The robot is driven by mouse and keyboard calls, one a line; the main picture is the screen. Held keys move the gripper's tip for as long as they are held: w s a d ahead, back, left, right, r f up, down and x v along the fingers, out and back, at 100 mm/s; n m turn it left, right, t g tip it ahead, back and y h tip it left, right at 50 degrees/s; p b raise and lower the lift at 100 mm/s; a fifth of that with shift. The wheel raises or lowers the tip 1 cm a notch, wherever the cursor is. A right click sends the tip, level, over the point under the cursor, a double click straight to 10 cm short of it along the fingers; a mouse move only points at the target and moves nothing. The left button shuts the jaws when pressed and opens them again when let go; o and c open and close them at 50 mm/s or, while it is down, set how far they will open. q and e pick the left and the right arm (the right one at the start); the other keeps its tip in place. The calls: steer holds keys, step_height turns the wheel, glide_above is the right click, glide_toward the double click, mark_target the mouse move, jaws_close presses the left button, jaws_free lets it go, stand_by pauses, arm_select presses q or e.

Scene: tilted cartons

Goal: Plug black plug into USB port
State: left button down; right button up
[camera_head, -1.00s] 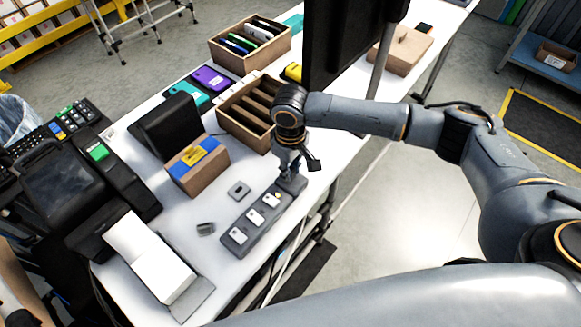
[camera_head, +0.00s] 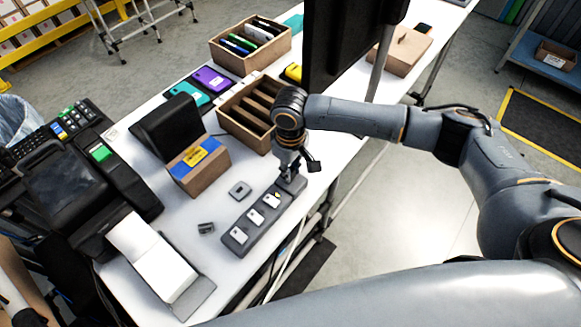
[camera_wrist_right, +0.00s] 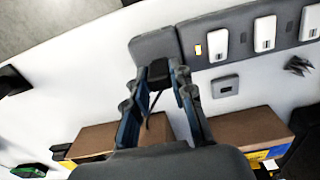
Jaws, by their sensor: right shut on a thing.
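My right gripper (camera_head: 291,178) points down over the far end of a long grey strip (camera_head: 240,240). In the right wrist view its two fingers (camera_wrist_right: 160,72) are closed around a small black plug (camera_wrist_right: 158,68). A thin dark cable hangs from the plug between the fingers. The plug's tip is at the grey end block (camera_wrist_right: 155,44) of the strip; I cannot tell whether it is inserted, and any port there is hidden. White modules (camera_head: 255,215) sit in a row on the strip. My left gripper is not in view.
A small grey socket box (camera_head: 240,190) and a small dark metal piece (camera_head: 206,228) lie beside the strip. A cardboard box (camera_head: 200,170) and an empty divided wooden tray (camera_head: 236,128) stand behind. A black monitor (camera_head: 345,45) stands near the arm.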

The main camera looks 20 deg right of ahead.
steer(key=shift+f, duration=0.6)
steer(key=o, duration=1)
step_height(320, 180, up, 12)
stand_by(0.5)
